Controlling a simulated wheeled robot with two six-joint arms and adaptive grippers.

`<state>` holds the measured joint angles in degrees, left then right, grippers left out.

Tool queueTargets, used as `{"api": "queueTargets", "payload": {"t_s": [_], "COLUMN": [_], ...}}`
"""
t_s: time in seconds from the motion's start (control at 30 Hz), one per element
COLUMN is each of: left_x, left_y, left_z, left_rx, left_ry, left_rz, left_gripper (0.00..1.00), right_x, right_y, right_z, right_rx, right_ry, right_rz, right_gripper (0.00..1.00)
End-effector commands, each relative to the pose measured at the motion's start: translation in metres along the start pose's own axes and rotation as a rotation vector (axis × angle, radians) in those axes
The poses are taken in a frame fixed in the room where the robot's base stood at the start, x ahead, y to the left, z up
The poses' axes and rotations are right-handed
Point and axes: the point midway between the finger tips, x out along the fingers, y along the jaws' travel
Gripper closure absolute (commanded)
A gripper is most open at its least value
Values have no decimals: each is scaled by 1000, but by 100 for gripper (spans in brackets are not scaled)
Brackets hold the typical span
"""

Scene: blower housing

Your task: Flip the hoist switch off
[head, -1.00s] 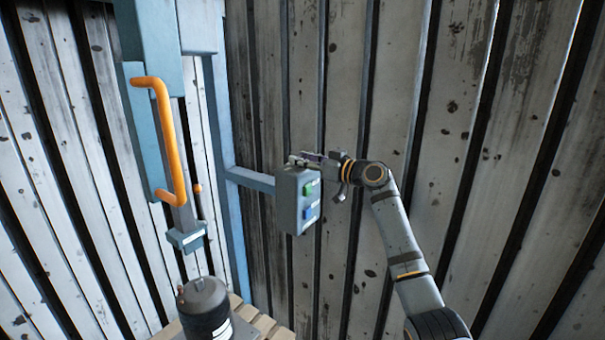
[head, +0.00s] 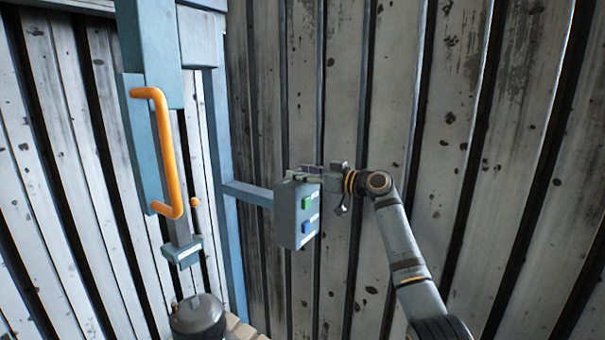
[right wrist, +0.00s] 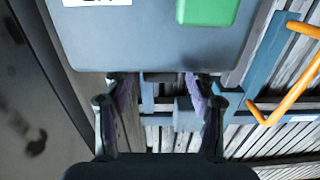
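A grey control box (head: 292,222) hangs on a blue arm, with a green button (head: 307,203) above a blue button (head: 307,226) on its front face. My right gripper (head: 303,173) is at the top of this box, coming in from the right. In the right wrist view, the box (right wrist: 150,35) fills the top, with the green button (right wrist: 207,10) and a cut-off white label. My right gripper's fingers (right wrist: 156,85) are apart there, with their tips close to the box's edge. Contact cannot be told. No separate switch lever can be made out. My left gripper is not in view.
The blue hoist post (head: 147,140) with an orange handle (head: 165,150) stands left of the box. A blue horizontal arm (head: 247,194) joins the box to an upright. A dark round canister (head: 198,316) is at the bottom. Corrugated metal wall (head: 500,150) lies behind; the right side is open.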

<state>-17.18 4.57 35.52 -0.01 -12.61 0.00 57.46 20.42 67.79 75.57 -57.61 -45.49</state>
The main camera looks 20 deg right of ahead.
Motion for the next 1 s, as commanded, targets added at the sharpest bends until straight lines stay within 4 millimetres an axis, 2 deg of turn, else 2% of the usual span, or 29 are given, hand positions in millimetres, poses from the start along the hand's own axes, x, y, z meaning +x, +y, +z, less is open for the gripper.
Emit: {"api": "queueTargets", "payload": {"t_s": [0.23,0.33,0.47,0.73,0.83,1.0], "left_x": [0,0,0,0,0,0], "left_y": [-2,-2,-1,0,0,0], "left_z": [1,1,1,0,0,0], "left_rx": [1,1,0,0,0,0], "left_ry": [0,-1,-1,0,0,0], "left_rz": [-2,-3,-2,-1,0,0], "left_gripper": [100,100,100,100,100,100], "right_x": [0,-7,-32,-96,-111,-120], "right_y": [0,1,1,1,1,0], "right_z": [-1,0,0,1,0,0], "right_rx": [-1,0,-5,-4,-3,-1], "right_ry": [2,1,-1,-5,-2,1], "right_rz": [1,3,4,4,4,0], "right_gripper": [42,42,42,42,42,42]}}
